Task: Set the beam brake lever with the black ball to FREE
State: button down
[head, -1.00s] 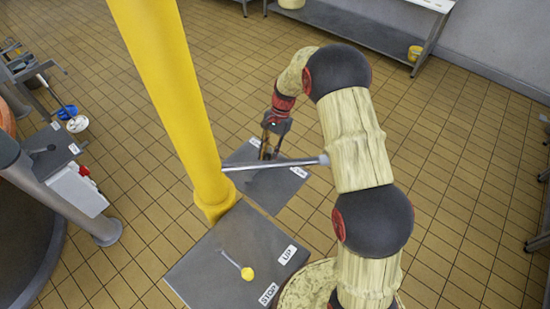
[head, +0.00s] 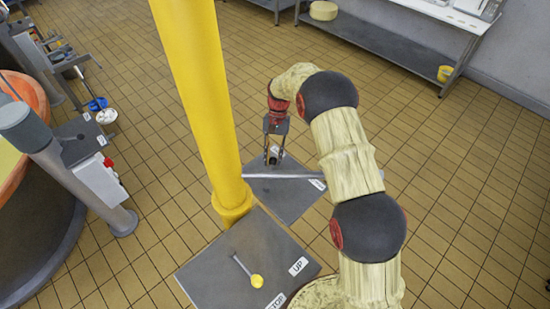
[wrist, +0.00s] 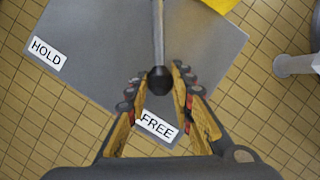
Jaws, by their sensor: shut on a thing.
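The beam brake lever (wrist: 158,35) is a grey rod ending in a black ball (wrist: 160,80). In the wrist view it runs straight down over a grey plate (wrist: 100,55), its ball end just above the FREE label (wrist: 158,127). The HOLD label (wrist: 46,54) is at the upper left. My gripper (wrist: 159,82) is shut on the black ball, one finger on each side. In the head view my gripper (head: 273,157) is low over the plate (head: 290,205) behind the yellow post; the lever is mostly hidden there.
A yellow post (head: 200,100) stands left of my arm. A grey bar (head: 285,177) crosses in front of the plate. A nearer plate (head: 215,262) carries a yellow-ball lever (head: 256,281) with UP and STOP labels. A vat (head: 30,220) is at left. Tiled floor is open at right.

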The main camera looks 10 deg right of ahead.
jog(key=shift+w, duration=0.1)
jog(key=c, duration=1.6)
grip_release()
jog(key=shift+a, duration=0.1)
jog(key=shift+o, duration=0.3)
jog(key=shift+r, duration=0.1)
jog(key=v, duration=1.1)
jog(key=shift+r, duration=0.4)
jog(key=shift+w, duration=0.15)
